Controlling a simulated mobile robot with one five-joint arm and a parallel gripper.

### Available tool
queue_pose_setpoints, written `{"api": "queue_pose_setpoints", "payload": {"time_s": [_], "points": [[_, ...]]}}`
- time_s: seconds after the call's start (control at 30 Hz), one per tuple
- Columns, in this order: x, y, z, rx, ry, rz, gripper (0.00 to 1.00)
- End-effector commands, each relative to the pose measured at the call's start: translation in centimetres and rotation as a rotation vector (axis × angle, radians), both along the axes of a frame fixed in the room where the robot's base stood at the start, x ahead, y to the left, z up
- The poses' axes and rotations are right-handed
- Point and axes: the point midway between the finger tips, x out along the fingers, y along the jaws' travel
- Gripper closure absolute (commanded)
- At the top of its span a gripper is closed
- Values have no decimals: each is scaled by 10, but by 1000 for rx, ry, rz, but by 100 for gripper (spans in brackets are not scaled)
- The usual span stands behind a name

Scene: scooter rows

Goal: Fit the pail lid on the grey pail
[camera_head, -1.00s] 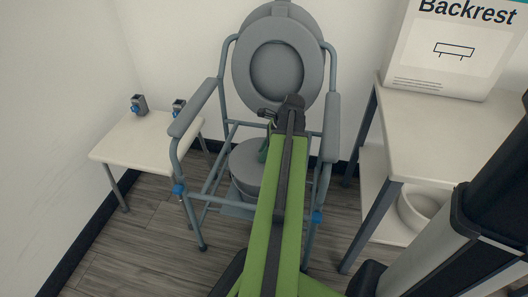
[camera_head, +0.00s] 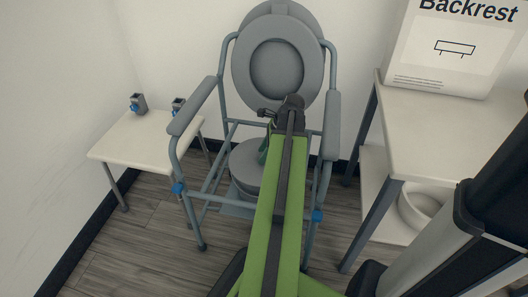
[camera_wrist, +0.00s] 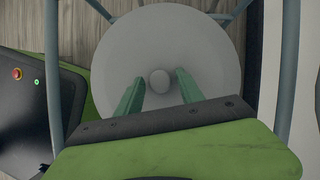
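The pail lid (camera_head: 250,162) is a round grey disc low inside the commode chair frame, partly hidden behind my arm. In the head view the gripper (camera_head: 265,147) is largely hidden by my arm.
The commode chair (camera_head: 178,150) surrounds the pail with its legs and armrests; its seat lid is raised. A low white bench (camera_head: 140,145) stands left. A white table (camera_head: 440,135) with a Backrest box (camera_head: 450,50) stands right, with a white bowl (camera_head: 425,205) below.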

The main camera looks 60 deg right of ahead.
Motion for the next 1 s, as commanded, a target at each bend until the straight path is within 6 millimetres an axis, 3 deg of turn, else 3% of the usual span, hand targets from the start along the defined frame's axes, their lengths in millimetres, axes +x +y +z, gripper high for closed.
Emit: {"api": "queue_pose_setpoints", "payload": {"time_s": [0.3, 0.43, 1.0], "points": [[0, 0, 0, 0, 0, 0, 47], [-3, -2, 11, 0, 0, -1, 47], [-47, -29, 135, 0, 0, -1, 47]]}}
